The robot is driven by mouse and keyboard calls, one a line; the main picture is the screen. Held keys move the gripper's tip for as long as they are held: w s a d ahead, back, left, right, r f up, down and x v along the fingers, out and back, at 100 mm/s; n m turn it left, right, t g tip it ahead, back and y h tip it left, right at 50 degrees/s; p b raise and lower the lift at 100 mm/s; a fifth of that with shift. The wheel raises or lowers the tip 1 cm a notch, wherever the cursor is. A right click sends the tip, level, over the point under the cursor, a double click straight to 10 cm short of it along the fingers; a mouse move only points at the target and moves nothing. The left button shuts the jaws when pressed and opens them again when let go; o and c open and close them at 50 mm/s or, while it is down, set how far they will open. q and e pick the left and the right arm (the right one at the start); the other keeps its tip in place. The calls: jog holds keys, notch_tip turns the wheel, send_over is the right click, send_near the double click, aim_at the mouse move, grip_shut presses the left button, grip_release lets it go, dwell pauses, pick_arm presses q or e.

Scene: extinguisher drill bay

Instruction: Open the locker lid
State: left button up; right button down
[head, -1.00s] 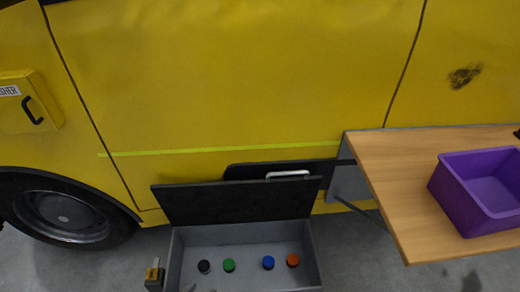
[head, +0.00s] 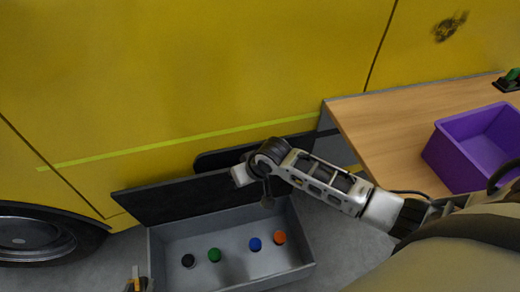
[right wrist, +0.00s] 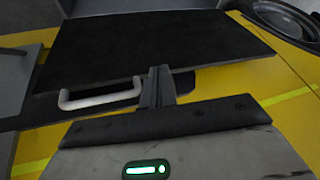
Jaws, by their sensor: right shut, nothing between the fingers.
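The grey locker (head: 228,224) stands on the floor beside the yellow vehicle. Its black lid (head: 165,200) is raised and leans back; its black surface also shows in the right wrist view (right wrist: 180,45). The lid's pale handle (right wrist: 100,97) lies just left of my right gripper (right wrist: 157,78), which is shut and empty. Whether they touch is unclear. In the head view my right arm crosses the lid's right part and hides its fingertips.
Black, green, blue and orange round pieces sit in the locker, such as the green one (head: 214,255). A wooden table (head: 385,125) with a purple bin (head: 455,160) stands at right. The vehicle's wheel (head: 35,240) is at left.

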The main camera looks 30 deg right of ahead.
jog(key=w+d+r+m+g+h+b, duration=0.1)
jog(key=w+d+r+m+g+h, duration=0.15)
jog(key=w+d+r, duration=0.55)
pick_arm(q)
jog(key=shift+w+f+b, duration=0.1)
jog(key=shift+f+b, duration=0.65)
jog(key=shift+b, duration=0.15)
pick_arm(e)
jog(key=d+x, duration=0.2)
jog(key=x, duration=0.8)
jog(key=shift+s+f, duration=0.3)
jog(key=shift+f, duration=0.15)
pick_arm(q)
jog(key=shift+d, duration=0.1)
pick_arm(e)
jog(key=shift+h, duration=0.25)
jog(key=shift+t, duration=0.25)
